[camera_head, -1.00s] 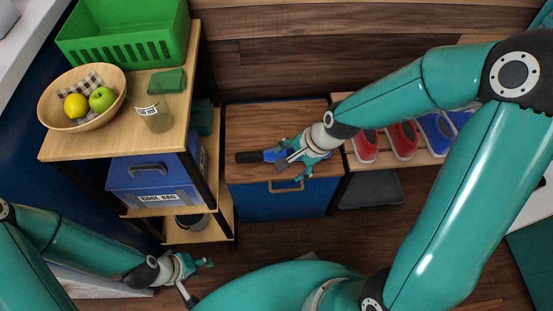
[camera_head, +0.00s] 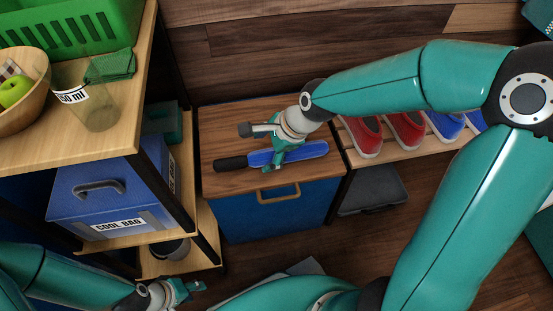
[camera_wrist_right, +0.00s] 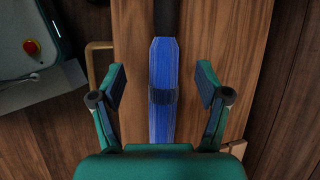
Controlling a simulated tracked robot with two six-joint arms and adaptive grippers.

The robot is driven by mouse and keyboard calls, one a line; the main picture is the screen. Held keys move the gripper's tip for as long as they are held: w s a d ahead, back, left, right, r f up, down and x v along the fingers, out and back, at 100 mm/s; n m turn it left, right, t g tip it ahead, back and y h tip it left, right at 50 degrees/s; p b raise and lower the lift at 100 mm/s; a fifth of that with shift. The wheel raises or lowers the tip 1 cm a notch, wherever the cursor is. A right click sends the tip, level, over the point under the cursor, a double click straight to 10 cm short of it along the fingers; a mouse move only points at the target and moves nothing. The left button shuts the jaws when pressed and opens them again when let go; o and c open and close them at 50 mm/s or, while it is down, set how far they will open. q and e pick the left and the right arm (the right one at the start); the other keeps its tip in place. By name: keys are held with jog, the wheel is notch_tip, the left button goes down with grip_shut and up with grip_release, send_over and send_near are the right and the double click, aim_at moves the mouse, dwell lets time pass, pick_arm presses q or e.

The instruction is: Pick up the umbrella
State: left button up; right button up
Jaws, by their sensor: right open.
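The folded umbrella (camera_head: 302,154) is blue with a black handle and lies flat on the wooden top of a blue cabinet (camera_head: 222,128). In the right wrist view, the umbrella (camera_wrist_right: 162,62) runs between the two fingers, with a dark band around its middle. My right gripper (camera_head: 270,152) is over the umbrella in the head view. In the right wrist view, my right gripper (camera_wrist_right: 160,88) is open, one finger on each side, with gaps to the umbrella. My left gripper (camera_head: 196,290) is low at the bottom left, away from the umbrella; its fingers are too small to judge.
A shelf unit (camera_head: 160,60) stands left of the cabinet, holding a green crate (camera_head: 70,30), a glass (camera_head: 95,105) and a blue cool bag (camera_head: 105,190). A rack with red shoes (camera_head: 404,131) and blue shoes stands to the right. A wooden wall is behind.

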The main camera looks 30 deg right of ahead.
aim_at(251, 159)
jog(key=x, duration=0.2)
jog(key=shift+w+a+f+b, duration=0.1)
jog(key=shift+a+f+b, duration=0.05)
jog(key=shift+f+b, duration=0.15)
jog(key=b+x, duration=0.2)
jog(key=x, duration=0.1)
jog(key=b+x, duration=0.1)
jog(key=x, duration=0.1)
jog(key=shift+w+a+r, duration=0.2)
jog(key=shift+w+a, duration=0.05)
jog(key=shift+a, duration=0.1)
jog(key=shift+c, duration=0.5)
grip_shut()
